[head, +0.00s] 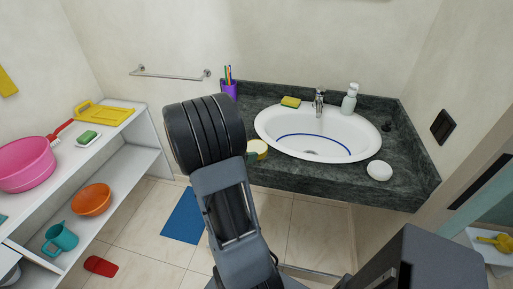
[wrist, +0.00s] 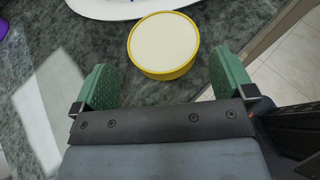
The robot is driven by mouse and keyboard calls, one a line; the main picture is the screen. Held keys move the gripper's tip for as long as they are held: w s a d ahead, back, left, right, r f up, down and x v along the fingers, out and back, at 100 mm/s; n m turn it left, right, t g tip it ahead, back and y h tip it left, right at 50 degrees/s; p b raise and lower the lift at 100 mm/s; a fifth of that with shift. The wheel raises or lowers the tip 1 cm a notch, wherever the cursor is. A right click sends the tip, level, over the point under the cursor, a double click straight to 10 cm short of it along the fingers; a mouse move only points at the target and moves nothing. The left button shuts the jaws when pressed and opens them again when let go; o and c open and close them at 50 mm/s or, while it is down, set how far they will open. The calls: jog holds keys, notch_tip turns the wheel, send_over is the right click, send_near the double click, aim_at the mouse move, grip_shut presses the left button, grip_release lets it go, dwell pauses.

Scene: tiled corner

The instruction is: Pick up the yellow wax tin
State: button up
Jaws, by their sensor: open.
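The yellow wax tin (wrist: 163,46) is round with a pale top and a yellow side. It sits on the dark stone counter (wrist: 97,38) near the counter's front edge. In the head view the tin (head: 258,150) shows just left of the sink, partly hidden by my arm. My gripper (wrist: 163,82) is open, with its green fingers on either side of the near space before the tin. The tin lies ahead of the fingertips, roughly centred between them, and nothing is held. In the head view my arm hides most of the gripper.
The white sink (head: 270,125) is close to the tin. A purple cup with brushes (head: 229,90), a yellow-green sponge (head: 290,102), a soap bottle (head: 349,100) and a white round dish (head: 379,170) stand on the counter. White shelves (head: 135,160) are at left.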

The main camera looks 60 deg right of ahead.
aim_at(256, 147)
jog(key=shift+p+x, duration=0.35)
jog(key=shift+x, duration=2.3)
jog(key=shift+s, duration=0.2)
jog(key=shift+r, duration=0.1)
jog(key=c, duration=0.7)
